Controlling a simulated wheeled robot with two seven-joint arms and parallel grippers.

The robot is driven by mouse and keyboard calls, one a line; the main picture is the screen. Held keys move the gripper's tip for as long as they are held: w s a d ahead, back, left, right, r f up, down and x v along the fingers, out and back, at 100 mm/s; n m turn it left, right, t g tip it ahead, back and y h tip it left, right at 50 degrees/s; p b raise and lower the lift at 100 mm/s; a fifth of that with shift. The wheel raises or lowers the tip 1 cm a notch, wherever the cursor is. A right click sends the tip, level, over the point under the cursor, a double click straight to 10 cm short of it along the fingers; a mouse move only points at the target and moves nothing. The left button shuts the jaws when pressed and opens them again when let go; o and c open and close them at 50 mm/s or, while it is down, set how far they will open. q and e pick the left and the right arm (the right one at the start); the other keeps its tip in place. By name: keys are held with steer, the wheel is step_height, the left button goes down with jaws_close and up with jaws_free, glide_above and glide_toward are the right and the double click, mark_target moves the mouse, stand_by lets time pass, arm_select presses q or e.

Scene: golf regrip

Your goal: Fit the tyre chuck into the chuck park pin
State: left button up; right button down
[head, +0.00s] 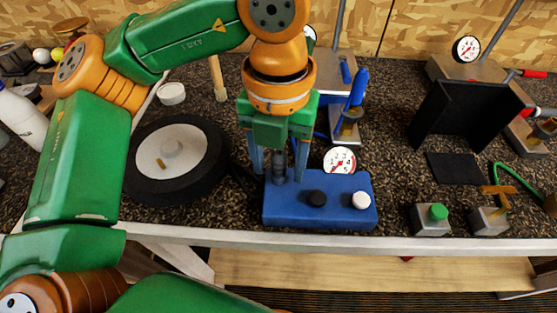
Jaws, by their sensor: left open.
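My left gripper (279,172) points down over the left end of a blue box (330,212). Its fingers are apart, one on each side of a small grey upright piece (279,167). This piece looks like the tyre chuck standing at the park pin; the fingers partly hide it, and I cannot tell how far it is seated. The blue box carries a black knob, a white knob and a round dial gauge (339,160). My right gripper is not in view.
A black tyre with a white hub (189,144) lies left of the blue box. A blue-handled tool (356,88) stands in a holder behind it. The table's front edge (390,246) is close.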

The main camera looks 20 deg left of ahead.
mark_target(278, 157)
arm_select(q)
step_height(278, 157, up, 7)
steer(key=shift+f+p, duration=0.15)
steer(key=shift+p, duration=0.45)
